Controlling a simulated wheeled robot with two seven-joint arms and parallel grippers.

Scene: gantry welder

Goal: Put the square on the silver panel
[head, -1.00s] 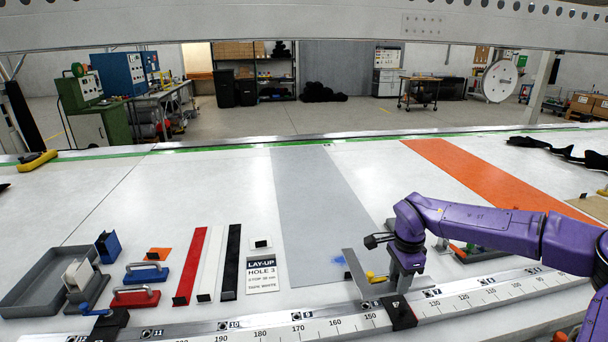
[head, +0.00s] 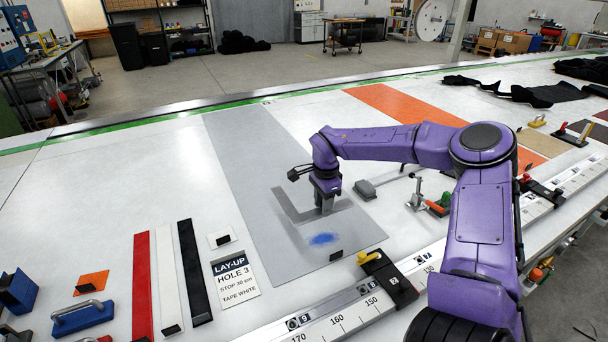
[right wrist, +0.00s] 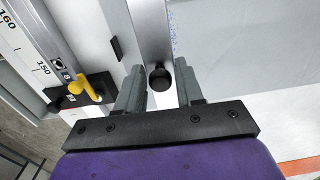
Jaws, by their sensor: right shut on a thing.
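The square, a grey L-shaped metal piece (head: 283,203), is over the silver panel (head: 240,140), a long grey strip across the white table. My right gripper (head: 325,206) points down and is shut on the square near its longer leg. In the right wrist view the fingers (right wrist: 160,88) close around a black knob on the square's bar (right wrist: 150,30). The square looks flat and close to the panel; I cannot tell whether it touches. A blue smudge (head: 322,239) marks the panel just in front of it. My left gripper is out of view.
A ruled rail (head: 345,316) with a black stop (head: 390,283) and yellow lever runs along the front. A lay-up sign (head: 235,278) and black, white and red strips lie left of the panel. A grey block (head: 365,189) and a toggle clamp (head: 416,192) stand to the right.

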